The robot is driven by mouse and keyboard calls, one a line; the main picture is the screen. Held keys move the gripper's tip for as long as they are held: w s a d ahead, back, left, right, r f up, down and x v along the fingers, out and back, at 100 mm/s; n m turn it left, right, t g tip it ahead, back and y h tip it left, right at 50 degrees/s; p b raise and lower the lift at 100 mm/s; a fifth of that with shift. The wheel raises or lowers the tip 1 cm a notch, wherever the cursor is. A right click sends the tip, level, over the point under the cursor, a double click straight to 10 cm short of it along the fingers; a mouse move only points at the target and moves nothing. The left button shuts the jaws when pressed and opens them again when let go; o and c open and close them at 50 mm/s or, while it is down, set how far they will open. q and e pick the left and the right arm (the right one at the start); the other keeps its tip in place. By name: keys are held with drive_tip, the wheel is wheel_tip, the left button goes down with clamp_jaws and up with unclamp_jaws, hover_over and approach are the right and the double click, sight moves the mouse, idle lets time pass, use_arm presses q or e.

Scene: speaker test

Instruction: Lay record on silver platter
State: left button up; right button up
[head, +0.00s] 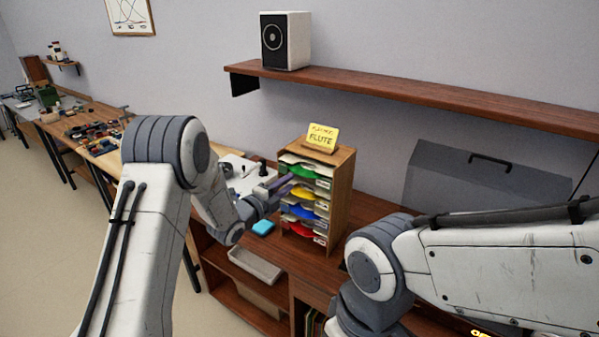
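I cannot make out a record or a silver platter in the head view. A wooden rack (342,190) stands on the brown cabinet top, with several coloured sleeves or folders in its slots and a yellow sign reading "FLUTE" (322,137) on top. My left gripper (283,187) is at the rack's left front side, near the upper slots; it is small and partly blends with the items there, so I cannot tell whether it is open or holds something. My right arm crosses the lower right; its gripper is out of view.
A large grey case or lid with a black handle (455,180) stands right of the rack, partly behind my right arm. A blue item (263,228) lies left of the rack. A shelf (420,98) with a speaker (286,41) is above. A cluttered bench (100,150) runs left.

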use_arm(q)
drive_tip(key=b+x, duration=0.2)
drive_tip(key=x, duration=0.4)
clamp_jaws()
drive_tip(key=shift+f, duration=0.2)
idle(1.2)
